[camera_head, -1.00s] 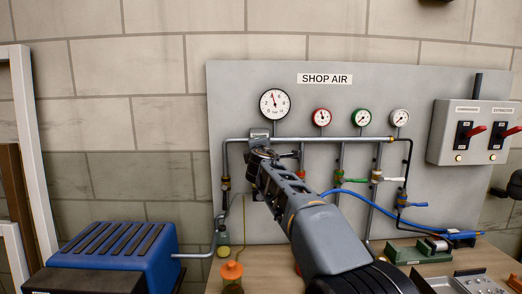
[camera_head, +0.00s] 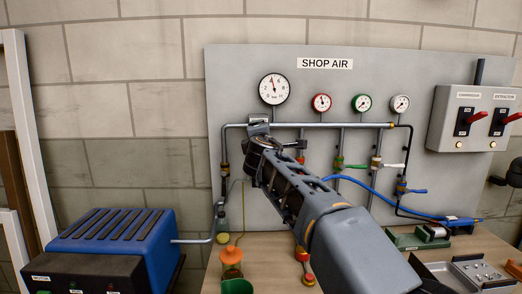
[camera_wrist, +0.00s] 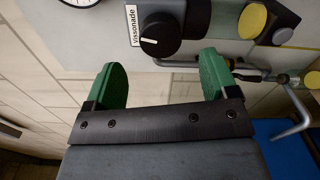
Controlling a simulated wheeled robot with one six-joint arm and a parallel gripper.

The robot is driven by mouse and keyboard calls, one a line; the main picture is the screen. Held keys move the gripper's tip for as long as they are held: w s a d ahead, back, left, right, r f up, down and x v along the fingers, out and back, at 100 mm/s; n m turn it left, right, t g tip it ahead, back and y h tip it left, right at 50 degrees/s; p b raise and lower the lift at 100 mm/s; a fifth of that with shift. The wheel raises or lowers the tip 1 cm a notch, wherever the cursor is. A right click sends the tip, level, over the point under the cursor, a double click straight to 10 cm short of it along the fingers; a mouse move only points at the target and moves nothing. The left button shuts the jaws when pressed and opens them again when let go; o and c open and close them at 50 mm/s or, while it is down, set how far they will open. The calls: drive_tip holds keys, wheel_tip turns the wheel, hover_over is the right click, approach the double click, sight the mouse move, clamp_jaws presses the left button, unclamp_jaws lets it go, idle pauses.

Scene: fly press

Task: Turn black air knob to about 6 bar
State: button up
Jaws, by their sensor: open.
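In the wrist view a round black knob (camera_wrist: 160,35) with a white mark sits beyond the fingertips, beside a label reading "Vissonade" (camera_wrist: 134,25). My gripper (camera_wrist: 165,75) is open, with its two green fingers either side of an empty gap. The knob lies ahead of this gap and apart from the fingers. In the head view my gripper (camera_head: 257,145) is at the left end of the air pipe, just below the big gauge (camera_head: 273,88). The gauge needle points nearly straight up, slightly left; its exact value is too small to read. My arm hides the knob there.
The grey "SHOP AIR" panel (camera_head: 325,85) carries pipes, three small gauges and coloured valves. A switch box (camera_head: 476,118) is at right. A blue machine (camera_head: 117,238) stands at left. An orange-topped bottle (camera_head: 231,258) and a green tool (camera_head: 415,239) stand on the bench.

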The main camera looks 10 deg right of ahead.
drive_tip(key=s+a+b, duration=0.1)
drive_tip(key=s, duration=0.6)
drive_tip(key=shift+s+a, duration=0.15)
drive_tip(key=shift+a, duration=0.1)
drive_tip(key=s+d+f+m+g+y+p, duration=0.1)
drive_tip(key=s+f+m+g, duration=0.6)
drive_tip(key=f, duration=0.8)
drive_tip(key=s+d+f+m+g+y+p, duration=0.1)
drive_tip(key=s+f+m+g+y+p, duration=0.1)
drive_tip(key=s+f+m+g, duration=0.5)
drive_tip(key=s+f+m+p, duration=0.1)
drive_tip(key=s+f+m, duration=0.3)
drive_tip(key=s+f, duration=0.5)
drive_tip(key=shift+d+f+y+p, duration=0.2)
drive_tip(key=shift+d+y+p, duration=0.05)
drive_tip(key=shift+y+p, duration=0.1)
